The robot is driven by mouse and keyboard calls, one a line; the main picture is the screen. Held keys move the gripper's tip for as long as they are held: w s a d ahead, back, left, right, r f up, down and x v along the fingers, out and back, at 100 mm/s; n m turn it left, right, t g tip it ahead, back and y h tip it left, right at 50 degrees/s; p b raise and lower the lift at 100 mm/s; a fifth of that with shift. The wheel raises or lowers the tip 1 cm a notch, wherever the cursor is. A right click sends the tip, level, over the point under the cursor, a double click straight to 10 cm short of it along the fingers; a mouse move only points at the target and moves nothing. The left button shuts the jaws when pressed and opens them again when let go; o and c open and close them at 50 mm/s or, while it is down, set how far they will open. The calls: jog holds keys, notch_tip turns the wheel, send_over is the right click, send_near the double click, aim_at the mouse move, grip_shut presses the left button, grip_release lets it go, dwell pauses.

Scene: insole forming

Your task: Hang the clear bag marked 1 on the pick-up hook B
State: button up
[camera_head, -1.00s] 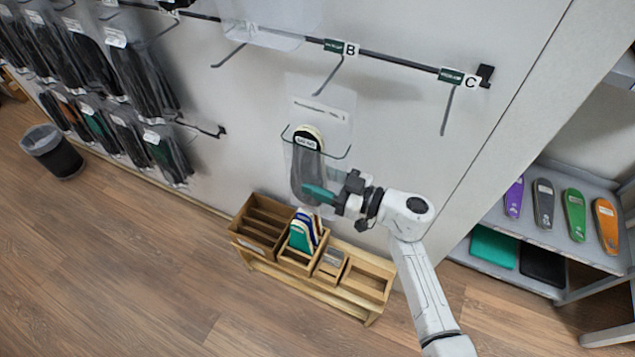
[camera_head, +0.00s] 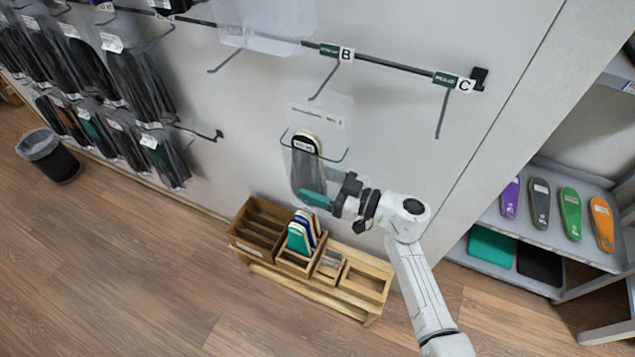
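A clear bag (camera_head: 335,120) with a line of small dark print hangs upright near the wall; I cannot read its number. A dark insole with a cream top edge (camera_head: 307,142) shows in it, and a thin wire frame (camera_head: 342,158) crosses it. My gripper (camera_head: 318,198) is at the bag's lower right part, with a teal piece at its tip. I cannot tell whether this piece is a finger or a held thing, or whether it touches the bag. The hook under label B (camera_head: 325,82) is bare, above the bag.
The hook under label C (camera_head: 441,115) is bare. Another clear sheet (camera_head: 260,35) hangs left of B. Bagged dark insoles (camera_head: 135,80) fill the left racks. A wooden organiser (camera_head: 350,305) with insoles stands below my gripper. A shelf with coloured insoles (camera_head: 545,235) is at right.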

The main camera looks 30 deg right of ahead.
jog(key=shift+o, duration=0.9)
jog(key=v, duration=1)
jog(key=shift+s+d, duration=0.2)
jog(key=shift+s, duration=0.15)
